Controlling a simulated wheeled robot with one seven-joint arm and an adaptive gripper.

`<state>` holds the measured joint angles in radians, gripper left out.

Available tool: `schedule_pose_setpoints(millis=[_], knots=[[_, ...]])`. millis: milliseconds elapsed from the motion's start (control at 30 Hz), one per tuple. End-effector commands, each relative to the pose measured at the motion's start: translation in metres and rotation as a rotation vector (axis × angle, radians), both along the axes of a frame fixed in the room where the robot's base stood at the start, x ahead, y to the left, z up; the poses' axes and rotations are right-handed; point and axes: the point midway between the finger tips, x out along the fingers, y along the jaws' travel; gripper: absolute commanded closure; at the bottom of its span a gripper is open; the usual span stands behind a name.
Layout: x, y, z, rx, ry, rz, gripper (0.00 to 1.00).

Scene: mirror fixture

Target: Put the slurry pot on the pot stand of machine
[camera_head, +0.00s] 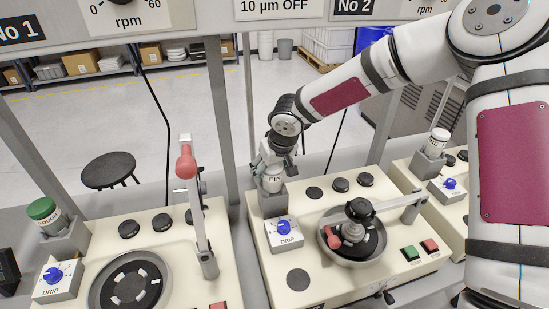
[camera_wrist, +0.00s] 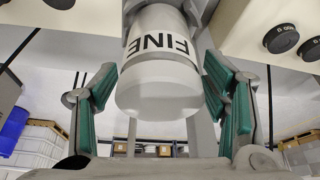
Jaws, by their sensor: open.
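The slurry pot (camera_head: 272,182), a white cylinder marked FINE, stands at the grey pot stand (camera_head: 273,204) of the middle machine in the head view. My gripper (camera_head: 275,160) is at the pot from above and behind, partly covering its top. In the wrist view the pot (camera_wrist: 160,75) appears upside down between the two green-padded fingers (camera_wrist: 162,85). The fingers are open, with a gap visible on the left side; contact on the right is hard to tell. How deep the pot sits in the stand is partly hidden.
A DRIP box with blue knob (camera_head: 284,233) is just in front of the stand. A polishing bowl (camera_head: 352,241) with an arm is to its right. Upright frame posts (camera_head: 222,130) stand left of my arm. Other pots, one green-capped (camera_head: 42,209) and one white-capped (camera_head: 438,142), stand on neighbouring machines.

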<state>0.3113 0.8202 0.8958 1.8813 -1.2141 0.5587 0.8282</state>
Motion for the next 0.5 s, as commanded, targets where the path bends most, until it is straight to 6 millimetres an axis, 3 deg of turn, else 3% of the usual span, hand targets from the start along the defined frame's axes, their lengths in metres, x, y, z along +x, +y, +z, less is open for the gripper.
schedule_pose_setpoints(millis=[500], knots=[[-0.031, -0.017, 0.086, -0.001, -0.003, -0.003, 0.32]])
